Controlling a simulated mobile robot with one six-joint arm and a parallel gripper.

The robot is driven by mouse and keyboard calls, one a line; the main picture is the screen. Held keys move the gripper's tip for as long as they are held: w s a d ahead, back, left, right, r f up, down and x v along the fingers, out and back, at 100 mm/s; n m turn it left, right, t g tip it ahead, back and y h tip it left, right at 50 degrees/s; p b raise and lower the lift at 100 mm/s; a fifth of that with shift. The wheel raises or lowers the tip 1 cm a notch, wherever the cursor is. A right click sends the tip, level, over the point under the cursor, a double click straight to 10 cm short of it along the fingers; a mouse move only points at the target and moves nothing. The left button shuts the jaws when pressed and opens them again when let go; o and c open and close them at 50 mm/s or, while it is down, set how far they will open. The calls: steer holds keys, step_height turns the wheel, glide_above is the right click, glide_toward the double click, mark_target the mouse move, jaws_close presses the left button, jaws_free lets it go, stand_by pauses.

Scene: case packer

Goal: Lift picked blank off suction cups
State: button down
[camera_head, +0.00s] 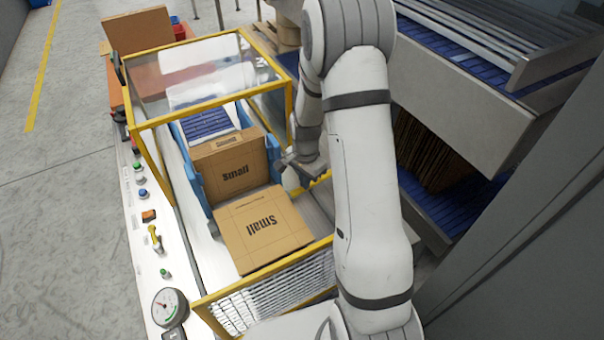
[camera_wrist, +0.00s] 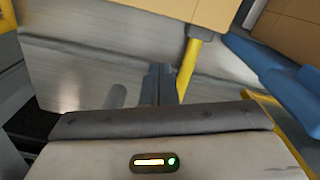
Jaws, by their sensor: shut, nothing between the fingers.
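A flat brown cardboard blank marked "Small" (camera_head: 258,240) lies tilted at the front of the yellow-framed machine. A second cardboard piece marked "Small" (camera_head: 232,172) stands more upright behind it, between blue guides. I cannot make out any suction cups; they may be hidden under or behind the cardboard. My gripper (camera_head: 301,178) is just right of the cardboard, inside the machine's right side, partly hidden by my arm. In the wrist view my gripper's fingers (camera_wrist: 159,84) are shut and empty. A cardboard edge (camera_wrist: 175,10) shows beyond them, apart from the fingertips.
The yellow frame (camera_head: 160,122) with clear panels surrounds the work area. A yellow post (camera_wrist: 188,66) and a blue guide (camera_wrist: 292,90) stand close to my fingers. A control panel with a gauge (camera_head: 169,307) runs along the left. A conveyor stack (camera_head: 480,85) stands right.

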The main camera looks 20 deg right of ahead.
step_height(320, 180, down, 5)
steer(key=shift+r+p, duration=0.1)
steer(key=shift+p, duration=0.3)
steer(key=s+a, duration=0.1)
steer(key=s+a+p, duration=0.1)
steer(key=a, duration=0.1)
steer(key=shift+a, duration=0.2)
steer(key=shift+s, duration=0.1)
